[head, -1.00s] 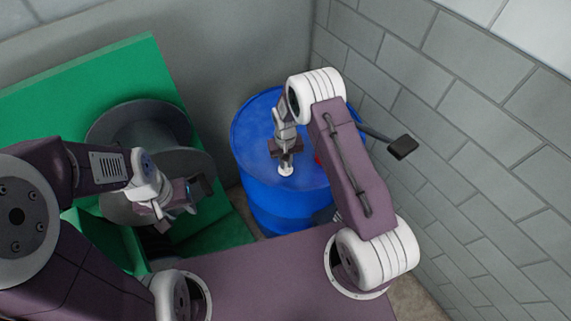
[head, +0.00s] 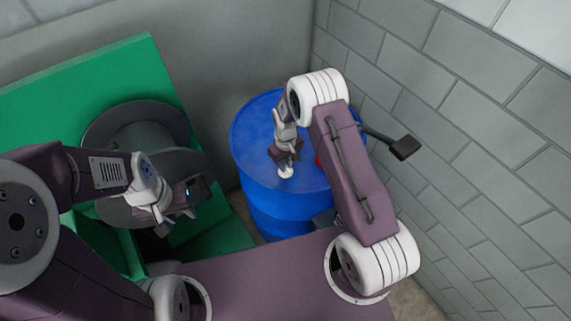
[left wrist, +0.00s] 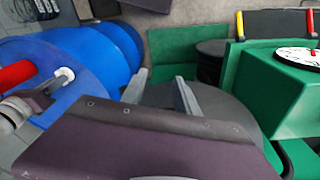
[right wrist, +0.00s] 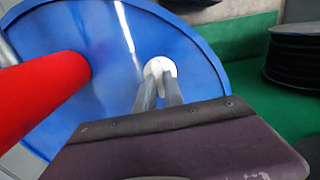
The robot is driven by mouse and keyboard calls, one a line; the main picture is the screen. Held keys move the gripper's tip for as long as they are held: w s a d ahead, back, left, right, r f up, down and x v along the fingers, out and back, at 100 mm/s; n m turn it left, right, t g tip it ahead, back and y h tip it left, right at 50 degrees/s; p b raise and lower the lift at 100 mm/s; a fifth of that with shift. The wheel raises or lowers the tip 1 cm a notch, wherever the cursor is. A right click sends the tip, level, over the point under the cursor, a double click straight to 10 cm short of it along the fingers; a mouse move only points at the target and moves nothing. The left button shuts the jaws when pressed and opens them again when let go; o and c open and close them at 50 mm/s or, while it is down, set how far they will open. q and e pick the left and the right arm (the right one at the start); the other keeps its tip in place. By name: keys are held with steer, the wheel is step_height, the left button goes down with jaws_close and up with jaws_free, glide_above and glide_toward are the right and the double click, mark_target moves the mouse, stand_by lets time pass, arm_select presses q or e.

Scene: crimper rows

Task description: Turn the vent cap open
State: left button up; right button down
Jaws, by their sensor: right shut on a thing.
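The white vent cap (head: 286,172) sits on top of the blue drum (head: 255,160). In the right wrist view, the cap (right wrist: 165,66) shows a round white base with a raised grip. My right gripper (head: 287,163) points down at the cap and is shut on its raised grip; in the right wrist view the fingertips (right wrist: 159,86) hide part of it. The cap (left wrist: 65,73) also shows in the left wrist view. My left gripper (head: 195,188) is off to the left, away from the drum. Its fingers (left wrist: 160,92) are apart and hold nothing.
A red cylinder (right wrist: 40,95) stands on the drum beside the cap. A grey spool (head: 135,130) sits in the green structure (head: 60,105) on the left, below my left gripper. A block wall (head: 480,150) stands close on the right.

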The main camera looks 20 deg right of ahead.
steer(key=shift+w, duration=0.1)
steer(key=c, duration=1.4)
jaws_free()
steer(key=shift+c, duration=0.2)
steer(key=shift+r, duration=0.35)
step_height(320, 180, up, 8)
steer(key=b, duration=0.2)
steer(key=shift+r, duration=0.25)
